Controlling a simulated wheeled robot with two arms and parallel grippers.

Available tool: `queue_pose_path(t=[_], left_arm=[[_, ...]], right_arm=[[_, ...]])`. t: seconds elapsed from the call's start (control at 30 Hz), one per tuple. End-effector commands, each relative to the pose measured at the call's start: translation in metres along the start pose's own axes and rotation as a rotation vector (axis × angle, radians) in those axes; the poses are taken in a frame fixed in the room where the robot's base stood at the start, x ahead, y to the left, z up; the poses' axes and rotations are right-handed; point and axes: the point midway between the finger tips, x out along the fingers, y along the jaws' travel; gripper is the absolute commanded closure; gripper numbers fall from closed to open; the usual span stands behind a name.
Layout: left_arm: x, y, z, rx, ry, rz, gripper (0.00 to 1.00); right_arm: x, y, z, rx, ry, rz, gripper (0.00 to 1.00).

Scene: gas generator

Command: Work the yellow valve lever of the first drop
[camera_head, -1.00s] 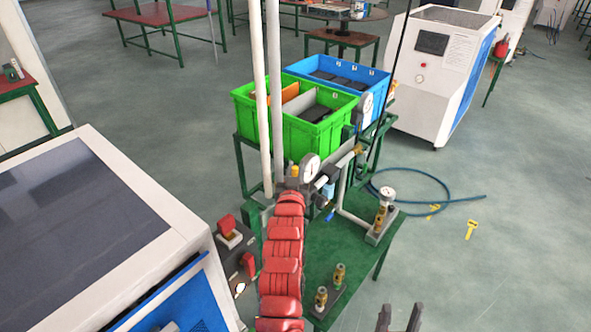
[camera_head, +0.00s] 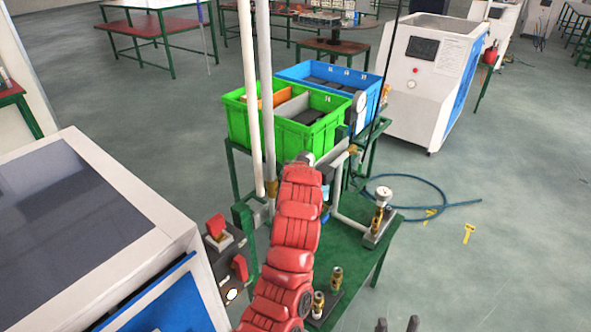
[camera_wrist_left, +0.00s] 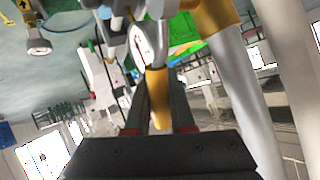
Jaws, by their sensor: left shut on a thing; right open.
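The yellow valve lever (camera_wrist_left: 157,98) hangs down in the left wrist view, between the two dark fingers of my left gripper (camera_wrist_left: 160,105). The gripper is shut on it. In the head view my left arm, in red covers, reaches up to the pipework; its fingers and the lever are hidden there behind the arm. My right gripper (camera_head: 397,325) shows only its fingertips at the bottom edge of the head view, apart, open and empty.
A silver pipe with a gold fitting (camera_wrist_left: 212,14) runs close beside the lever. Green (camera_head: 290,120) and blue (camera_head: 350,82) crates stand behind the pipework. Brass fittings (camera_head: 318,304) stand on the green table (camera_head: 345,245). A white machine (camera_head: 140,215) is at left.

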Motion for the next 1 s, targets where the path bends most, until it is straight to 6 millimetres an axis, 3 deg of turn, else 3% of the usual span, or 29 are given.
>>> queue_pose_path(t=[0.5,0.53,0.6,1.0], left_arm=[[0.0015,0.0003,-0.0007,0.015,-0.019,-0.001,1.00],[0.0015,0.0003,-0.0008,0.014,-0.019,-0.001,0.77],[0.0015,0.0003,-0.0007,0.014,-0.019,-0.001,0.66],[-0.0033,0.0015,-0.0003,0.014,-0.017,-0.001,0.66]], right_arm=[[-0.0023,-0.0001,0.0004,0.000,0.000,0.000,0.50],[-0.0023,-0.0001,0.0004,0.000,0.000,0.000,0.50],[-0.0023,-0.0001,0.0004,0.000,0.000,0.000,0.50],[-0.0052,-0.0002,0.0009,0.000,0.000,0.000,0.50]])
